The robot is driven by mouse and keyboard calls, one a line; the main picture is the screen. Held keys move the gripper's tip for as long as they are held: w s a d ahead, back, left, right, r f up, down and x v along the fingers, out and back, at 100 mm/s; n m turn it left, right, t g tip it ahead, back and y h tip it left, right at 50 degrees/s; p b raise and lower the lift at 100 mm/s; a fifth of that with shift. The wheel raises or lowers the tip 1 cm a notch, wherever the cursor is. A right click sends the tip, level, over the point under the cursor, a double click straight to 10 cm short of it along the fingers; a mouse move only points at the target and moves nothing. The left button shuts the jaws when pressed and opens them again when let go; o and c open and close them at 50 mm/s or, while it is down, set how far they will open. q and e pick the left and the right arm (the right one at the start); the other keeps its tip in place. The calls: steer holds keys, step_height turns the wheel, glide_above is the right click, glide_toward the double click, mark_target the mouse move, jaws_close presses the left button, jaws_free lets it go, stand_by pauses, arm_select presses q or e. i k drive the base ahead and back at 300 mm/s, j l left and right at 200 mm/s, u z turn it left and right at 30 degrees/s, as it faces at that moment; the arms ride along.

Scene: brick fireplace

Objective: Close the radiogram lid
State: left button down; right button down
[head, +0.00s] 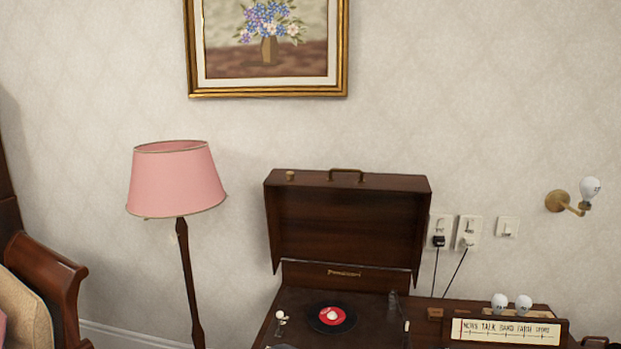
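The radiogram lid (345,225) is dark brown wood and stands open, upright at the back of the radiogram. A brass handle (346,174) and a small brass catch (290,176) sit on its top edge. Below it is the radiogram deck (365,313), with a black record with a red label (332,317) on it and a tonearm at its right. The deck's front is cut off by the bottom of the picture. Neither of my grippers is in view.
A pink floor lamp (177,180) stands left of the radiogram. A lettered panel (505,331) with two white bulbs stands on the surface at the right. Wall sockets (455,232) with hanging cords are right of the lid. A wooden-armed chair (45,280) is at the left.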

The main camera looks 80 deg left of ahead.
mark_target(340, 216)
steer(key=u, duration=2.55)
